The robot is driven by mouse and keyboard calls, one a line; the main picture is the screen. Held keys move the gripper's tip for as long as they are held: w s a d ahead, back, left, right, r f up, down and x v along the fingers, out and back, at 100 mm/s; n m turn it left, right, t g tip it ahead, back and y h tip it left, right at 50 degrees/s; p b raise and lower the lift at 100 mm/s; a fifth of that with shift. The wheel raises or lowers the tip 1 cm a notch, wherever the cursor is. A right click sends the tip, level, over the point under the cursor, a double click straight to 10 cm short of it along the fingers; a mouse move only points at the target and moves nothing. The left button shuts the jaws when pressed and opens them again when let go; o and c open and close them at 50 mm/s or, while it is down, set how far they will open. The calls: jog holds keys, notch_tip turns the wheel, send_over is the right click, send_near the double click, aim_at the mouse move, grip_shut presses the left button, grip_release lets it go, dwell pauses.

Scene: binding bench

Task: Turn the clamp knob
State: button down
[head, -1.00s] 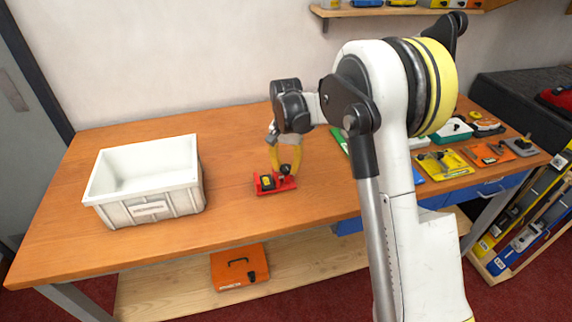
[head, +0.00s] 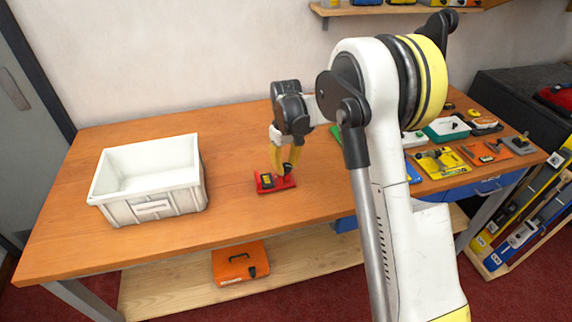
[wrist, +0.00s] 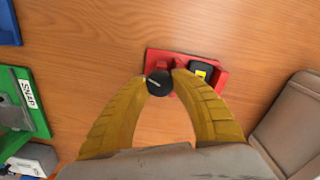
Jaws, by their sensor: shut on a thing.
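The clamp knob is a round black knob (wrist: 159,83) with a pale line on its top. It stands on a small red base (head: 275,188), which lies on the wooden bench and also shows in the wrist view (wrist: 157,56). A black block with a yellow label (wrist: 201,71) sits beside the knob on the base. My gripper (wrist: 160,81) is above the base with its yellow fingers on both sides of the knob, shut on it. The gripper also shows in the head view (head: 286,169). The finger contact is partly hidden there.
A white bin (head: 150,183) stands on the left of the bench (head: 236,160). Several coloured fixtures, among them a yellow one (head: 441,160), lie at the right. An orange case (head: 240,263) is on the lower shelf.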

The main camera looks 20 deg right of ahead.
aim_at(286, 166)
jog(key=shift+n, duration=2.3)
jog(key=c, duration=1)
grip_release()
jog(key=shift+r, duration=0.1)
notch_tip(286, 166, up, 12)
